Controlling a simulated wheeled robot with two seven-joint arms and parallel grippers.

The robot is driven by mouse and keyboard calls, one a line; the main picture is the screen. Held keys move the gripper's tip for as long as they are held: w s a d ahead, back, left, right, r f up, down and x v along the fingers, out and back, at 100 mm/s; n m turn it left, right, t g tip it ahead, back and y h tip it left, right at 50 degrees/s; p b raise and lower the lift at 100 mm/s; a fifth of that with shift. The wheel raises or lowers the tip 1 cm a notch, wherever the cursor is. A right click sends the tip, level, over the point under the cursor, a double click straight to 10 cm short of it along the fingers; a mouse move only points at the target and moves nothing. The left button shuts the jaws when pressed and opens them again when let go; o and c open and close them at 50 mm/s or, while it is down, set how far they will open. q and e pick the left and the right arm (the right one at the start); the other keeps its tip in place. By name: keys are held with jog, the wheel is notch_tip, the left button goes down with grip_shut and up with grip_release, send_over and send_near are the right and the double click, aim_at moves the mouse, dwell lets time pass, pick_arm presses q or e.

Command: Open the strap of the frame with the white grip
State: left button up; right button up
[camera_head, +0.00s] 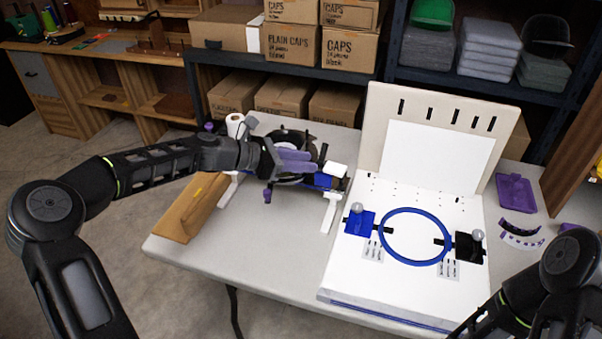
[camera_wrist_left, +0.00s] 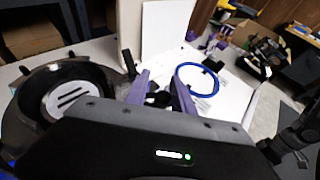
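A round black frame (camera_head: 288,143) sits on a blue-and-white stand on the table, left of centre in the head view. A white grip (camera_head: 335,170) shows at its right side. In the left wrist view, a large black ring (camera_wrist_left: 65,92) with a white slotted part fills the left side. My left gripper (camera_head: 297,162) has purple fingers and lies over the frame, hiding part of it. Its fingers are spread in the left wrist view (camera_wrist_left: 161,92), with dark parts showing between or behind them. I cannot make out the strap. My right arm enters at lower right; its gripper is out of view.
A white board (camera_head: 350,260) with a blue ring (camera_head: 383,246) stands to the right. A purple tray (camera_head: 516,193) lies at right. Shelves of boxes stand behind. The front left tabletop is clear.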

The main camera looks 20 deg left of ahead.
pick_arm(q)
jog(key=shift+w+d+n+t+y, duration=0.3)
jog(key=shift+w+n+t, duration=0.1)
jog(key=shift+w, duration=0.25)
jog(key=p+v, duration=0.4)
jog(key=v, duration=0.5)
jog(key=shift+w+a, duration=0.2)
jog(key=shift+w, duration=0.1)
dwell(0.3)
jog(key=shift+p, duration=0.5)
